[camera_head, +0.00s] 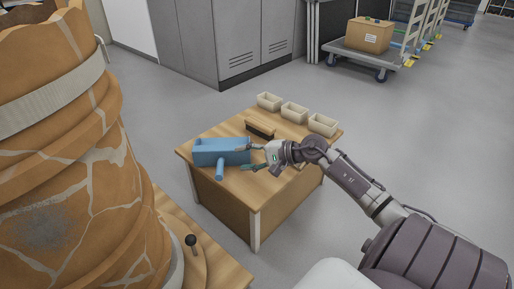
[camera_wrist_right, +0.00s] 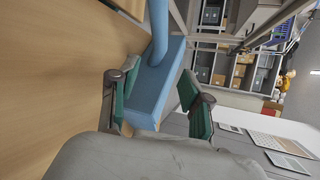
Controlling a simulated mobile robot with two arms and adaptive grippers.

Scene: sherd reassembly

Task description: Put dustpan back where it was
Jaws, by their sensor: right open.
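The blue dustpan (camera_head: 222,152) rests on the small wooden table, near its left edge, with its round handle (camera_head: 220,170) pointing toward me. My right gripper (camera_head: 242,158) is open at the dustpan's right end. In the right wrist view, the dustpan (camera_wrist_right: 152,95) extends between the spread green-padded fingers of the gripper (camera_wrist_right: 153,88). I cannot tell whether either finger touches it. My left gripper is out of view.
A brush (camera_head: 260,130) with dark bristles lies behind the dustpan. Three beige bins (camera_head: 294,112) line the back of the table (camera_head: 262,187). A large cracked clay vessel (camera_head: 62,150) fills the left foreground. Open floor surrounds the table's right side.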

